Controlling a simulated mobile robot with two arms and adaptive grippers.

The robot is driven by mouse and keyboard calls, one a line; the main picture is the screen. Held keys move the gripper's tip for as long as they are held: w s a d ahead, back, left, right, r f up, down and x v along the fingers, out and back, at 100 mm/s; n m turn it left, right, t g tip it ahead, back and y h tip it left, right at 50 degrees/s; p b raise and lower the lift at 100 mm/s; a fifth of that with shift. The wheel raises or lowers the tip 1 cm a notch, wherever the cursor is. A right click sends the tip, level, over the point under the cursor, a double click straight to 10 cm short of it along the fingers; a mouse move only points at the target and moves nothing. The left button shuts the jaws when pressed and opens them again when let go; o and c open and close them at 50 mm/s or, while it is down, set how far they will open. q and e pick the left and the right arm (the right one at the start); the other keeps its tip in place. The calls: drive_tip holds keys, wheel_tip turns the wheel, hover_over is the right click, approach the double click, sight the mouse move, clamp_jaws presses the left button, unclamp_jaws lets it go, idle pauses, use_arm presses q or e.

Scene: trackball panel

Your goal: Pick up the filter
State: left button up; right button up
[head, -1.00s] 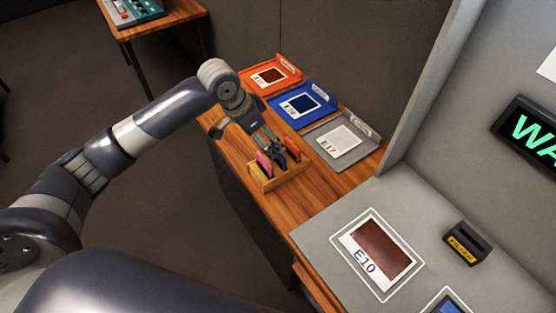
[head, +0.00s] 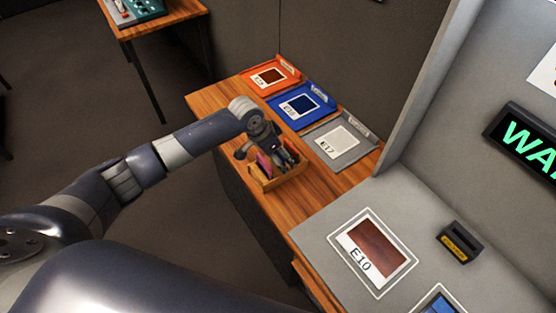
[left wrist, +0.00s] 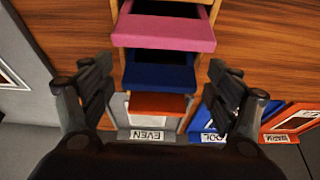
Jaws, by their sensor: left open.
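A small wooden rack (head: 278,183) stands on the wooden table in the head view. It holds upright filters. In the left wrist view these are a pink filter (left wrist: 165,32), a dark blue filter (left wrist: 160,77) and an orange-red filter (left wrist: 158,104). The pink one also shows in the head view (head: 264,163). My left gripper (head: 287,160) is over the rack and hides part of it. In the left wrist view my open left gripper (left wrist: 160,92) has one finger on each side of the filters, with a gap on both sides. My right gripper is not in view.
Behind the rack lie an orange tray (head: 291,82), a blue tray (head: 322,113) and a grey tray (head: 359,154), each with a card. A grey panel with a framed E10 plate (head: 374,253) and a dark slotted block (head: 460,243) is at the right.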

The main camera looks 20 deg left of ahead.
use_arm(q)
drive_tip(key=c, duration=1)
drive_tip(key=shift+r, duration=0.1)
